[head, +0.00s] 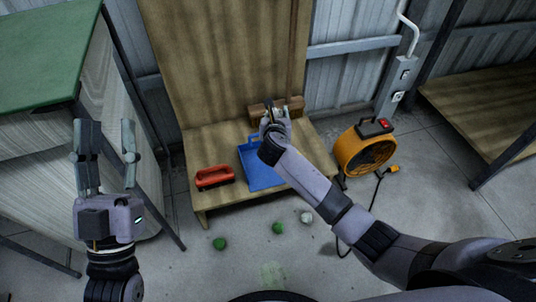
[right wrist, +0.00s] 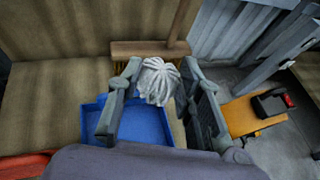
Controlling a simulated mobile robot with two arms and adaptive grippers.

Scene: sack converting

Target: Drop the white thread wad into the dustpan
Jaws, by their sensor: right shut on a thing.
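The white thread wad (right wrist: 158,80) is held between the fingers of my right gripper (right wrist: 160,90) in the right wrist view. In the head view, my right gripper (head: 275,115) is over the far part of the blue dustpan (head: 262,178), which lies on a low wooden platform; the arm covers part of the pan. The dustpan also shows below and left of the wad in the right wrist view (right wrist: 92,116). My left gripper (head: 104,150) is open and empty at the left, away from the platform.
A red-handled brush (head: 214,177) lies left of the dustpan. A wooden broom head (head: 290,107) stands at the platform's back. An orange fan (head: 364,150) stands to the right. Green wads (head: 219,243) and a whitish wad (head: 306,217) lie on the floor. A green-topped table (head: 45,55) is at left.

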